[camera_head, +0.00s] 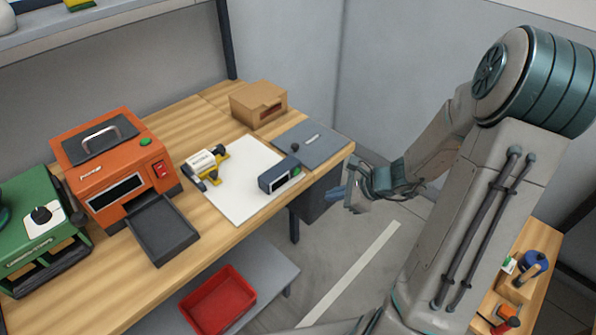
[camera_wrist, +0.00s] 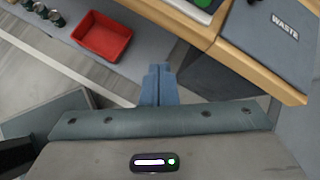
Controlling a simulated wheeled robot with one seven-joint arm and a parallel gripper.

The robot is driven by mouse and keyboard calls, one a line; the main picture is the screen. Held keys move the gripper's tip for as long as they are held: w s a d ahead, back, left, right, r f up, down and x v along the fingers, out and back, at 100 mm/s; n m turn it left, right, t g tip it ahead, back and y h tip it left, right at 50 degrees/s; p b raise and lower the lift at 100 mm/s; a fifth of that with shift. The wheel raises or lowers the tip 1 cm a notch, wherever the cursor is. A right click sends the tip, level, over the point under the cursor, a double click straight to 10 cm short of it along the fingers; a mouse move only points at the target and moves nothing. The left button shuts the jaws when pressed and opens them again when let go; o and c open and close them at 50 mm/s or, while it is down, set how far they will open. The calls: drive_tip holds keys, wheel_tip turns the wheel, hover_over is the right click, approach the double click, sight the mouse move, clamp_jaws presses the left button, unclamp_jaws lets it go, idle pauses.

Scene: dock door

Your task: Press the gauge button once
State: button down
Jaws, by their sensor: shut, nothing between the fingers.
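A small dark blue-grey gauge (camera_head: 278,175) with a display window lies on a white sheet on the workbench. In the wrist view only part of the gauge (camera_wrist: 203,5) shows at the top edge, cut off by the frame. My gripper (camera_head: 336,192) is off the bench's front edge, to the right of the gauge and apart from it. Its blue fingers (camera_wrist: 159,72) are together and empty.
A grey waste lid (camera_head: 318,146) is set in the bench's right end. A white and yellow tool (camera_head: 205,167) lies left of the gauge. An orange machine (camera_head: 118,172) stands farther left, and a cardboard box (camera_head: 258,104) stands behind. A red bin (camera_head: 218,300) sits on the lower shelf.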

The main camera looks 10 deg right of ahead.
sight(297, 172)
drive_tip(key=shift+w+a, duration=0.9)
drive_tip(key=shift+w, duration=0.3)
drive_tip(key=shift+w+a, duration=0.85)
drive_tip(key=shift+w, duration=0.35)
drive_tip(key=shift+w+a, duration=0.9)
drive_tip(key=shift+w, duration=0.3)
drive_tip(key=shift+w, duration=0.1)
drive_tip(key=shift+w+a, duration=0.2)
drive_tip(key=shift+a, duration=0.05)
drive_tip(key=shift+w+a, duration=0.2)
drive_tip(key=shift+w, duration=0.1)
idle(0.4)
drive_tip(key=shift+s+d, duration=0.45)
drive_tip(key=shift+s, duration=0.2)
